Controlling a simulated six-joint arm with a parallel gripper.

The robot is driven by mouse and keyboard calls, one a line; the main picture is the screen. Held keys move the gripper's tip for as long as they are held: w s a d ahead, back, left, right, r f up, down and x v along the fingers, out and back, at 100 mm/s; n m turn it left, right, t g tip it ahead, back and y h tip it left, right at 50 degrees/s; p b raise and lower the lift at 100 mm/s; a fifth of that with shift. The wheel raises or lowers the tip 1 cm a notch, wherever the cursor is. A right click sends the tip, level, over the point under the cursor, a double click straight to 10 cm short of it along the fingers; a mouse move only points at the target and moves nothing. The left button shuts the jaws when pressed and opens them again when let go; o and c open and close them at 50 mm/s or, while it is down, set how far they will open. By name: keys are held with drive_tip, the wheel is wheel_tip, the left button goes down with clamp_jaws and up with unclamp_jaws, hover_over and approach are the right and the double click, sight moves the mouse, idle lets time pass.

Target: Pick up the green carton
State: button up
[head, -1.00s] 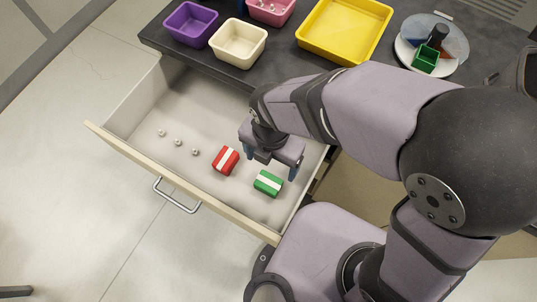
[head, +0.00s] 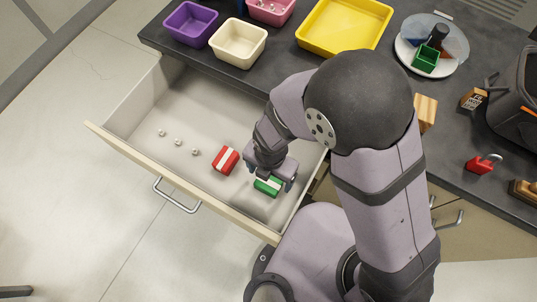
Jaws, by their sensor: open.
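The green carton (head: 267,187) with a white stripe lies on the floor of the open drawer (head: 140,130), near its right front corner. My gripper (head: 271,184) is open and points down over the carton, with one finger showing at each side of it. The far part of the carton is hidden under my gripper. I cannot tell whether the fingers touch it.
A red carton (head: 226,160) with a white stripe lies left of my gripper in the drawer. Several small silver balls (head: 178,142) lie further left. The drawer's front wall (head: 180,182) is close. Bins, including a yellow tray (head: 345,25), stand on the dark worktop.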

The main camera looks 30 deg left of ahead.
sight(268, 183)
drive_tip(key=shift+s+a+f, duration=0.1)
drive_tip(key=shift+f, duration=1.2)
drive_tip(key=shift+s+f, duration=0.1)
drive_tip(key=shift+f, duration=1.2)
drive_tip(key=shift+c, duration=0.5)
drive_tip(key=c, duration=1)
